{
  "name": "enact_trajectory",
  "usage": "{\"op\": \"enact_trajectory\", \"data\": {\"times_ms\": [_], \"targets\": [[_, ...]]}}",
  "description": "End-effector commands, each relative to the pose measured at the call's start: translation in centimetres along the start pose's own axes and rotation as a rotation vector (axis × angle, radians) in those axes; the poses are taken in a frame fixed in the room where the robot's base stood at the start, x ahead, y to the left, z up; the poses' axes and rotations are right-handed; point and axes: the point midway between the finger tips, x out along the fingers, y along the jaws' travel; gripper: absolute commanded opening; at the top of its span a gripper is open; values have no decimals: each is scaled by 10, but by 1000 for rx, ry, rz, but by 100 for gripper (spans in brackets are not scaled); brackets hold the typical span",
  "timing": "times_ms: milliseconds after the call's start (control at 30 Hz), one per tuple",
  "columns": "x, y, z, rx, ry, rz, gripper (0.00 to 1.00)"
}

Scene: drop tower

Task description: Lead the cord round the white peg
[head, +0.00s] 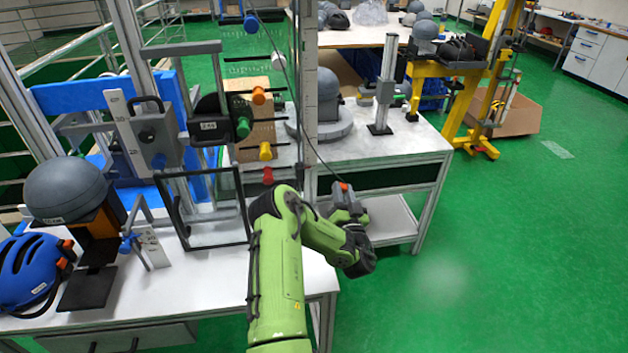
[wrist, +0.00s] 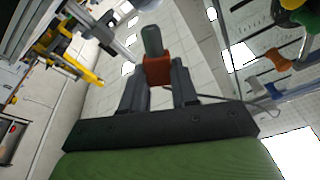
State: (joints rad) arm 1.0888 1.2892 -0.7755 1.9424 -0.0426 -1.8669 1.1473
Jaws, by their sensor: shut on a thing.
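The white peg (head: 279,61) sticks out high on the peg board in the head view, below the blue peg (head: 251,24) and above the orange peg (head: 258,96). The thin dark cord (head: 308,143) runs from the top of the board down past the white peg's right side to my gripper (head: 346,204). I cannot tell whether it touches that peg. My gripper is right of and below the pegs, shut on the cord's orange-red end piece (head: 344,187). The wrist view shows this piece (wrist: 157,70) between the fingers, with a grey-green cylinder (wrist: 152,40) beyond it.
Green (head: 243,128), yellow (head: 265,151) and red (head: 268,175) pegs stick out lower down. A grey upright post (head: 309,70) stands right of the pegs. A white-topped table (head: 410,140) stands behind my gripper. Green floor at the right is open.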

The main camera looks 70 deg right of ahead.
Motion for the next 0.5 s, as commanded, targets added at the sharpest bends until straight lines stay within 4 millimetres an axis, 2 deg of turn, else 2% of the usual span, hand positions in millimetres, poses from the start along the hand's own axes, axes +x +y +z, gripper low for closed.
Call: {"op": "enact_trajectory", "data": {"times_ms": [33, 233, 500], "targets": [[0, 0, -10, -73, -45, -3, 0], [-10, 16, -32, -312, -183, -2, 0], [-14, 24, -43, -422, -245, -2, 0]]}}
